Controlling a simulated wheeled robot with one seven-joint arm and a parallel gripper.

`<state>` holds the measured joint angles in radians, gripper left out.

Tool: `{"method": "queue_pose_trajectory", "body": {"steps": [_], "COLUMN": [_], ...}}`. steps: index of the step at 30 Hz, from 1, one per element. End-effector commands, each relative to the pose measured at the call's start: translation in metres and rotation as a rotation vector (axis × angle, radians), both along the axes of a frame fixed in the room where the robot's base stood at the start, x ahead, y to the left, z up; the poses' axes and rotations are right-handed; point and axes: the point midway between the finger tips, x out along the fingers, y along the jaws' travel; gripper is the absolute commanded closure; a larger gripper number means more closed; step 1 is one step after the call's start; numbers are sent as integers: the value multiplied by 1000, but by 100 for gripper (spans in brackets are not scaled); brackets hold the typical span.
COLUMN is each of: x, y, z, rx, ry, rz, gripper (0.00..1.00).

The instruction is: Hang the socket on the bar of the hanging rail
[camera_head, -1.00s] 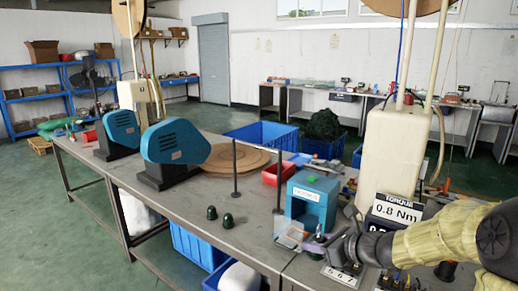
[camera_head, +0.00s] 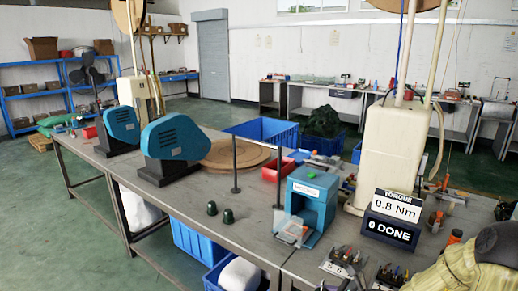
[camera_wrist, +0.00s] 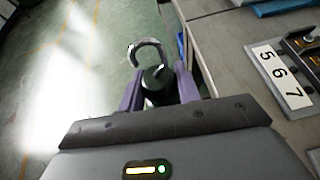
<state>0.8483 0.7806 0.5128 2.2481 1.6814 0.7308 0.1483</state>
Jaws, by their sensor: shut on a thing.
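In the wrist view my gripper (camera_wrist: 157,88) is shut on a dark green socket (camera_wrist: 157,80). A grey open hook (camera_wrist: 148,46) stands out beyond the socket. They are over the green floor, beside the table's edge. The gripper and this socket do not show in the head view. The hanging rail (camera_head: 235,165) stands on the table there, with two thin dark posts and a thin bar between their tops. I see nothing hanging on the bar. Two other dark green sockets (camera_head: 220,211) stand on the table in front of the rail.
A teal box machine (camera_head: 310,200) with a clear guard stands right of the rail. A torque display (camera_head: 393,220) reads 0.8 Nm and 0 DONE. A numbered block (camera_wrist: 275,75) lies at the table's right in the wrist view. Teal machines (camera_head: 175,145) stand left of the rail.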

Motion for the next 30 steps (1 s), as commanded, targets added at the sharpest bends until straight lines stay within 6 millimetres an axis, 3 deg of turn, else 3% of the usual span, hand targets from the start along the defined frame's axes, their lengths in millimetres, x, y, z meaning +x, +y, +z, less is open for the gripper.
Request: {"method": "queue_pose_trajectory", "body": {"steps": [3,11,30], "x": [-15,-43,-41], "y": [6,20,19], "z": [-31,-78,-7], "rx": [9,14,14], "ry": [4,-4,-9], "rz": [30,82,80], "gripper": [93,93,93]}}
